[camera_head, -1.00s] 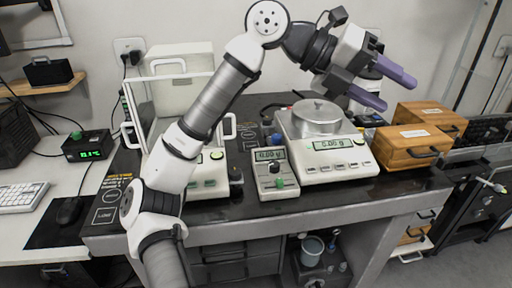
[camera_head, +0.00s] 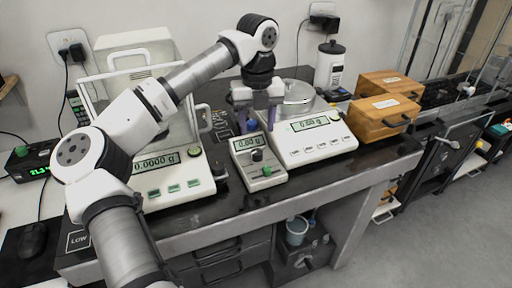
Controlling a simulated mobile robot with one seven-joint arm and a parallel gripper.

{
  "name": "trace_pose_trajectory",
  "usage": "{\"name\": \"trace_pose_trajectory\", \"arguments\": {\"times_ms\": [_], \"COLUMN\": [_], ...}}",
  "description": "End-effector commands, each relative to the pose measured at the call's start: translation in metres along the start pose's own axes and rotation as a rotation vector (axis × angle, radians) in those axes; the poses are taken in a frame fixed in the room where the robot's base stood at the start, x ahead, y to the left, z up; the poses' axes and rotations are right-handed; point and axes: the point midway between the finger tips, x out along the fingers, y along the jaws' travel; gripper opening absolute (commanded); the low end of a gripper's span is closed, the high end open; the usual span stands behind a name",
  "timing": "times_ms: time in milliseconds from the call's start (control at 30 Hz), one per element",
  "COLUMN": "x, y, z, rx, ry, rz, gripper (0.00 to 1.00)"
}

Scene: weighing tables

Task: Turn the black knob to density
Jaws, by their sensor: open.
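The black knob (camera_head: 257,155) is on the face of a small pale instrument (camera_head: 272,180), below its lit display and above a green button (camera_head: 266,171). The markings around the knob are too small to read. My gripper (camera_head: 261,122) points down just above and behind this instrument. Its purple fingers are open and hold nothing. The fingertips appear apart from the knob, though their exact height above the instrument is hard to tell.
A balance with a round metal pan (camera_head: 298,98) stands close on the right. A glass-shielded balance (camera_head: 170,190) stands on the left, under my arm. Wooden boxes (camera_head: 380,122) and a white canister (camera_head: 328,70) are farther right. The dark table front (camera_head: 240,207) is mostly clear.

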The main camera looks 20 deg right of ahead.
Motion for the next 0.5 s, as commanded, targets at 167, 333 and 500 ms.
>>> {"name": "trace_pose_trajectory", "arguments": {"times_ms": [167,333,500], "x": [0.038,0.064,0.077], "y": [0.000,0.000,-0.001], "z": [0.000,-0.001,-0.001], "rx": [0.000,0.001,0.002], "ry": [0.003,0.003,0.001], "rz": [-0.002,-0.003,-0.003], "gripper": [0.50,0.50,0.50]}}
